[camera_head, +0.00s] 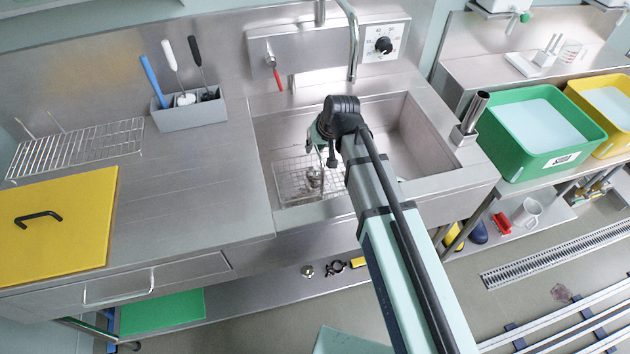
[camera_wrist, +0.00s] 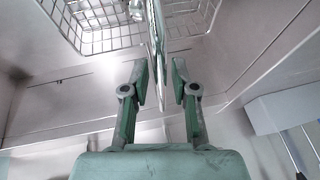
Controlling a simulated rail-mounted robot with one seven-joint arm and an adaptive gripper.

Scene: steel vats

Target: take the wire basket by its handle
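The wire basket (camera_head: 290,183) sits in the left part of the steel sink, with some small items inside. In the wrist view part of the wire basket (camera_wrist: 112,40) shows at the top. A bright metal bar, which looks like its handle (camera_wrist: 156,45), runs down between my fingers. My gripper (camera_wrist: 161,82) is open, one finger on each side of the bar, with a gap at both sides. In the head view my gripper (camera_head: 325,150) is over the basket's right half, partly hidden by my wrist. Whether the bar is within the fingers' depth is unclear.
The sink (camera_head: 440,125) has walls close around the basket. A curved faucet (camera_head: 354,45) rises behind my wrist. A grey caddy (camera_head: 190,113) with brushes stands left, a wire rack (camera_head: 75,152) farther left. A green tub (camera_head: 535,125) stands right.

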